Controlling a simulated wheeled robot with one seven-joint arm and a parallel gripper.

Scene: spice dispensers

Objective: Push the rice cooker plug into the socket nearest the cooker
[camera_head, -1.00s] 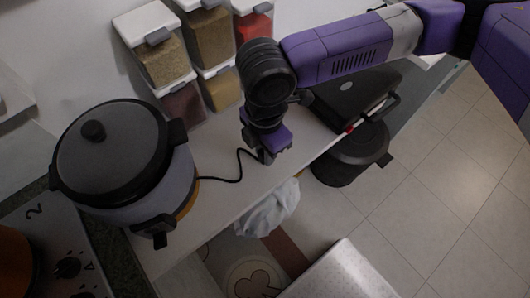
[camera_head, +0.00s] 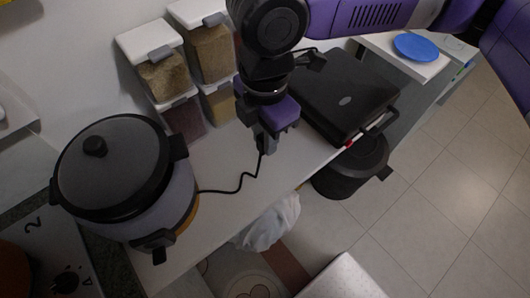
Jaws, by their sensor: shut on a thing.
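The rice cooker (camera_head: 125,165), with a black lid and grey body, stands on the white counter at the left. Its black cord (camera_head: 225,191) runs right along the counter and rises to my gripper (camera_head: 263,148). My gripper points down over the counter, right of the cooker, shut on the plug at the cord's end. The fingers hide the plug itself. I cannot make out a socket in this view; my arm covers part of the wall behind.
Spice dispensers (camera_head: 160,75) stand against the wall behind the cooker. A closed black grill (camera_head: 345,95) sits right of my gripper. A black pot (camera_head: 350,165) and a pale bag (camera_head: 270,224) are beyond the counter's front edge. A blue plate (camera_head: 421,47) lies at the far right.

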